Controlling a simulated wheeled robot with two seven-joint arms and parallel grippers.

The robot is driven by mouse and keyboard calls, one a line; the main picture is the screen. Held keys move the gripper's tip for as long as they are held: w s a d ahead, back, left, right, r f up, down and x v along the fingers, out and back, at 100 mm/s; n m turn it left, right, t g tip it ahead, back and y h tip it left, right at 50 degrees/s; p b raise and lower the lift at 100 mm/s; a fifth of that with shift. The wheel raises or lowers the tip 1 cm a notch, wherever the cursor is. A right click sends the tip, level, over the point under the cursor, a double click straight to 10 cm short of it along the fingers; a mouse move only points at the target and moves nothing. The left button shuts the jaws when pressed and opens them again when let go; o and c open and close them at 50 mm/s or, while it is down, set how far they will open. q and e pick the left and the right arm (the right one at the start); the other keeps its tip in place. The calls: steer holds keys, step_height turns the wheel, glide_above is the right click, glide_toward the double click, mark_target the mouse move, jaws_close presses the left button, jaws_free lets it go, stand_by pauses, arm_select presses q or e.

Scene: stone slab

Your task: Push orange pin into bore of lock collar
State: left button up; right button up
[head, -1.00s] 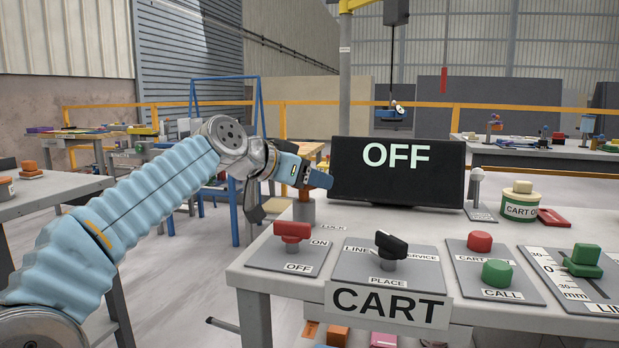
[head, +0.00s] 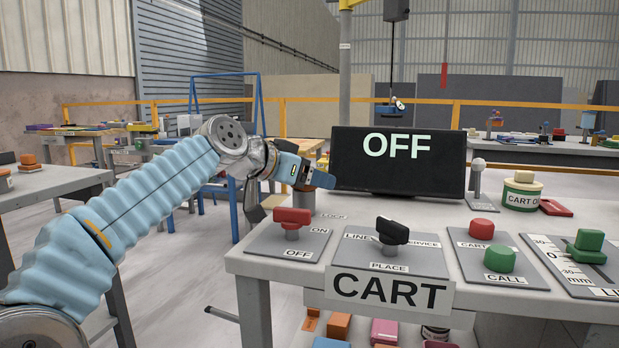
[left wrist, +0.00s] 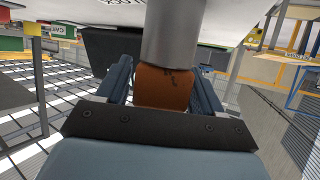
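The orange pin (left wrist: 162,88) shows between the two blue fingers of my left gripper (left wrist: 160,90) in the left wrist view. The fingers lie close along both its sides and appear shut on it. The grey lock collar (left wrist: 170,32) meets the pin's far end there, in line with it, so the inner end and the bore are hidden. In the head view my left gripper (head: 312,178) is directly above the collar (head: 303,203), at the table's back left by the LOCK label. The fingers hide most of the pin there. My right gripper is not in view.
A black screen reading OFF (head: 397,165) stands just right of the gripper. In front are a red switch (head: 292,216), a black selector (head: 392,232) and red and green buttons (head: 500,259). A grey post with a ball top (head: 477,180) stands right of the screen.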

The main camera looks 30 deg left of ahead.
arm_select(q)
steer(key=shift+o, duration=1.2)
steer(key=shift+s+r, duration=0.1)
steer(key=shift+s, duration=0.1)
steer(key=v, duration=1.3)
steer(key=shift+s+a, duration=0.15)
steer(key=shift+a, duration=0.05)
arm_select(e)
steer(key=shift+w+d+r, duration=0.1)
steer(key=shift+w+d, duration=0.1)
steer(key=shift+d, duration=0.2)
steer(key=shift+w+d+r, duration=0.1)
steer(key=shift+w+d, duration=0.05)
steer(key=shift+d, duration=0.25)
